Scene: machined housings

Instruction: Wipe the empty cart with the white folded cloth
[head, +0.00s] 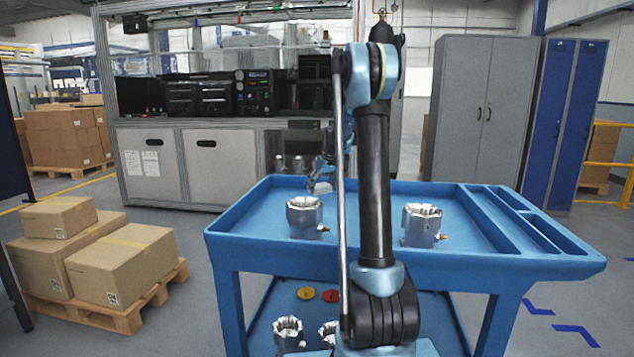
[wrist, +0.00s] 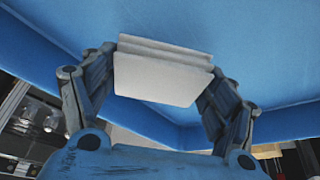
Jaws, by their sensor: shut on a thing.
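The blue cart (head: 270,222) stands in front of me, its raised-rim top tray carrying two silver machined housings, one at left (head: 304,217) and one at right (head: 421,225). My gripper (wrist: 160,85) is shut on the white folded cloth (wrist: 158,79), which sits between both fingers in the wrist view. Blue cart surface (wrist: 245,45) fills much of that view behind the cloth. I cannot tell whether the cloth touches it. In the head view my gripper (head: 321,172) is small, at the tray's far side, partly hidden by my arm.
The cart's lower shelf holds more housings (head: 288,335), a yellow disc (head: 306,293) and a red disc (head: 330,295). Cartons (head: 120,262) sit on a pallet at left. A workbench (head: 215,165) stands behind, lockers (head: 484,110) at right. The tray's middle has bare room.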

